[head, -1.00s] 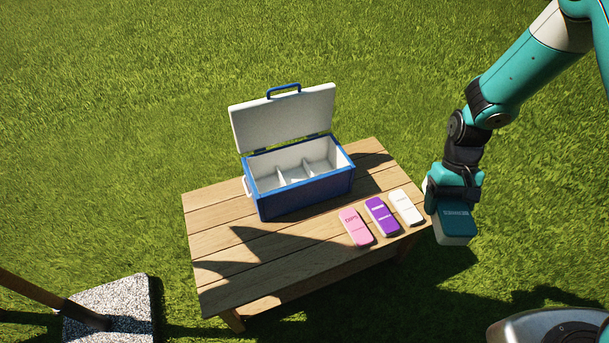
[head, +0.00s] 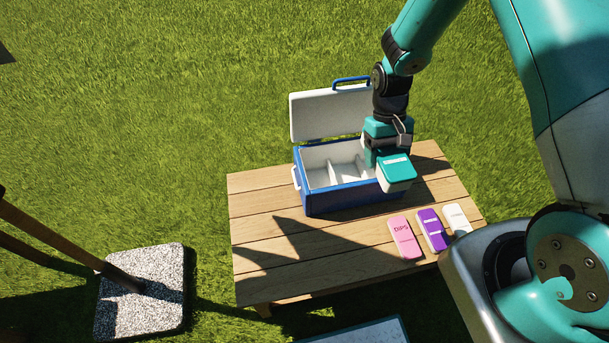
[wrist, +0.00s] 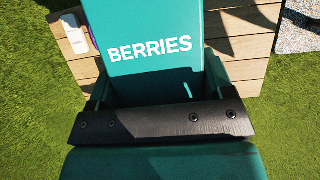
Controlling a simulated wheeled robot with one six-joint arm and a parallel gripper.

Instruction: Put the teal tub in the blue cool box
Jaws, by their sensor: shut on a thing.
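The teal tub (head: 397,169) has a teal lid and a pale body. My gripper (head: 374,156) is shut on it and holds it up at the right end of the blue cool box, in front of part of it. In the wrist view the tub (wrist: 150,75) fills the middle and its lid reads BERRIES. The blue cool box (head: 340,199) stands on the table with its white lid (head: 328,116) open at the back. White dividers part its inside. Its right part is hidden behind my gripper and the tub.
Pink (head: 404,238), purple (head: 433,231) and white (head: 457,219) tubs lie in a row at the table's front right. The left of the wooden table (head: 262,240) is clear. A speckled stone block (head: 145,315) with a pole stands on the grass at left.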

